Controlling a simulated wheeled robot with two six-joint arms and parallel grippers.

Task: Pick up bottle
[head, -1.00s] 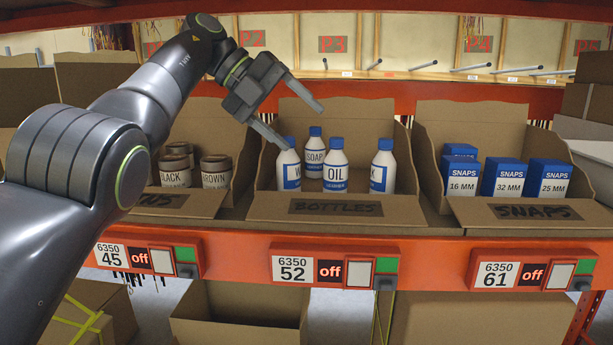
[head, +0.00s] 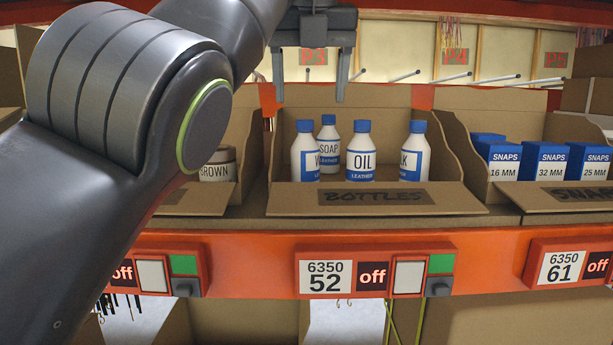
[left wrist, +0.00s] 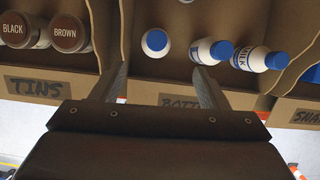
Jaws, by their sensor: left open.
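Several white bottles with blue caps stand upright in the cardboard bottles box (head: 290,155). They are the OIL bottle (head: 361,158), the SOAP bottle (head: 329,146), a front-left bottle (head: 305,157) and a right bottle with a label ending in K (head: 414,158). My left gripper (head: 311,95) is open and empty, its fingers pointing down above the left part of the box, apart from the bottles. In the left wrist view, the open fingers (left wrist: 162,80) reach towards the front-left bottle's cap (left wrist: 155,41). My right gripper is out of view.
The box's front flap (head: 450,196) is marked BOTTLES. A box of snaps (head: 545,160) stands to the right. A tin marked BROWN (head: 219,166) is on the left, partly behind my arm. An orange shelf edge (head: 250,260) runs below.

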